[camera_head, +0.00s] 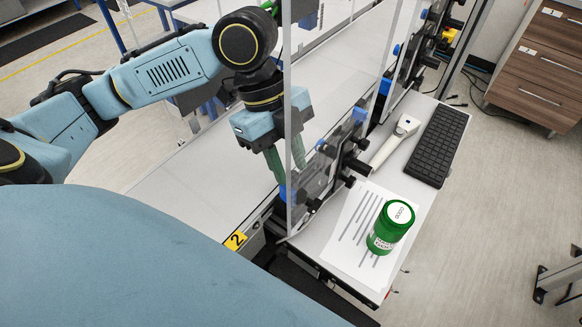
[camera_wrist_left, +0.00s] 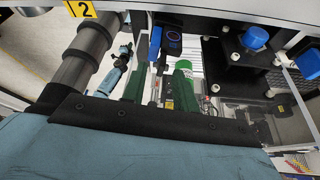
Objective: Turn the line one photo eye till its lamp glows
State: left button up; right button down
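My left gripper (camera_head: 287,164) points down above the pale belt, beside the clear guard panel. Its two green fingers stand apart with nothing clearly held between them; they also show in the left wrist view (camera_wrist_left: 158,80). Just below the fingertips are blue and black fittings (camera_head: 290,192) on the conveyor's side rail. I cannot tell which fitting is the line one photo eye, and I make out no glowing lamp. My right gripper is not in view.
A yellow "2" label (camera_head: 235,240) marks the near conveyor end. A side shelf holds a green jar (camera_head: 390,228) on a printed sheet (camera_head: 350,235), a white handheld device (camera_head: 395,140) and a black keyboard (camera_head: 437,146). Clear panels (camera_head: 335,70) and black brackets crowd the gripper's right.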

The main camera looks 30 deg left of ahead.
pick_arm(q)
jog(key=shift+x, duration=0.8)
jog(key=shift+c, duration=0.4)
grip_shut()
jog(key=n+p, duration=0.1)
jog(key=p, duration=0.2)
jog(key=shift+r+p, duration=0.2)
jog(key=shift+p, duration=0.2)
jog(key=shift+f+n+t+p, duration=0.15)
jog(key=shift+n+t+p, duration=0.2)
jog(key=shift+n, duration=0.15)
